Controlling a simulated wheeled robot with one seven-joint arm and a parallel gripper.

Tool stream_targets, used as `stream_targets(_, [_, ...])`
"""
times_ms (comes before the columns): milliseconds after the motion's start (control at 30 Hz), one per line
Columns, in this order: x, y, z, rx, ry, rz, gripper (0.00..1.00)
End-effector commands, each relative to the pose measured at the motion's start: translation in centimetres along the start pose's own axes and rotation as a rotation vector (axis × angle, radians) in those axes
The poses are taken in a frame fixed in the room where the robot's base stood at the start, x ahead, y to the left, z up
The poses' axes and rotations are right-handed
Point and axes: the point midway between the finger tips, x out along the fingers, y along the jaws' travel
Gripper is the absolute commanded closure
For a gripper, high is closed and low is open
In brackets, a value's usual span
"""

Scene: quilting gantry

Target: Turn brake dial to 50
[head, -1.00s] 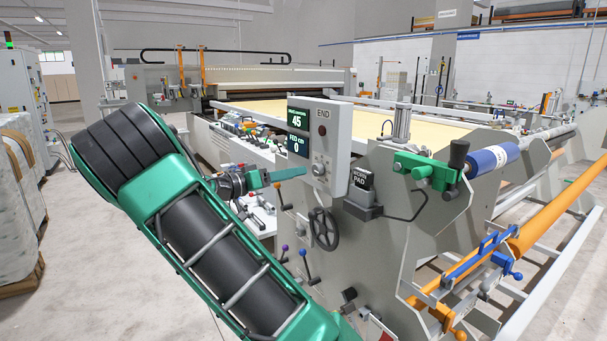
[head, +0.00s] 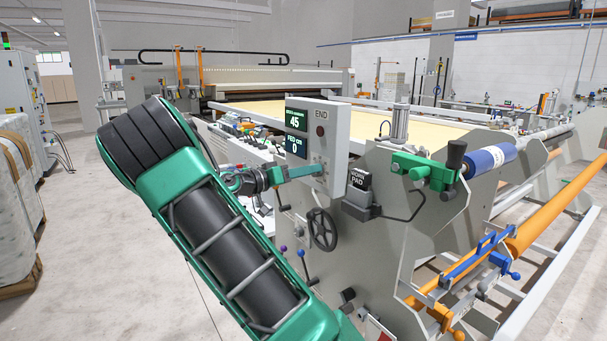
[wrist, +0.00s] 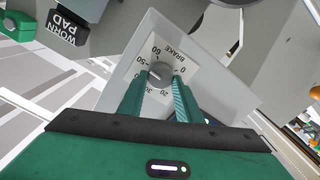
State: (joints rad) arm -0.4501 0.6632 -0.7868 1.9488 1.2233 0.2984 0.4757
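The brake dial (wrist: 159,74) is a round grey knob on a white scale plate marked BRAKE, with numbers including 0, 20, 50 and 60. A pale line lies across the knob; I cannot tell its exact reading. My gripper (wrist: 160,80) is open, with one green finger on each side of the dial; firm contact does not show. In the head view my gripper (head: 318,171) is at the front of the grey control panel (head: 343,135) and hides the dial. The panel's upper screen (head: 296,119) reads 45.
A lower screen (head: 297,146) reads FED cm 0, beside a dark END button (head: 320,130). A black handwheel (head: 322,229) sits below the panel. The WORN PAD box (head: 359,180) and a green clamp (head: 420,168) stand to the right.

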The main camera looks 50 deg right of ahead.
Motion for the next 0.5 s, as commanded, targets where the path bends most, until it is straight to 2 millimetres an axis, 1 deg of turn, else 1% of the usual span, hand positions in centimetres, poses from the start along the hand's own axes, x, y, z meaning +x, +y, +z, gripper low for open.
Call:
stream_targets(133, [-0.07, -0.2, -0.02, -0.006, 0.001, -0.005, 0.91])
stream_targets(300, [-0.07, -0.27, -0.02, -0.056, 0.001, -0.006, 0.91])
stream_targets(500, [-0.11, -0.33, -0.02, -0.058, 0.001, -0.008, 0.91])
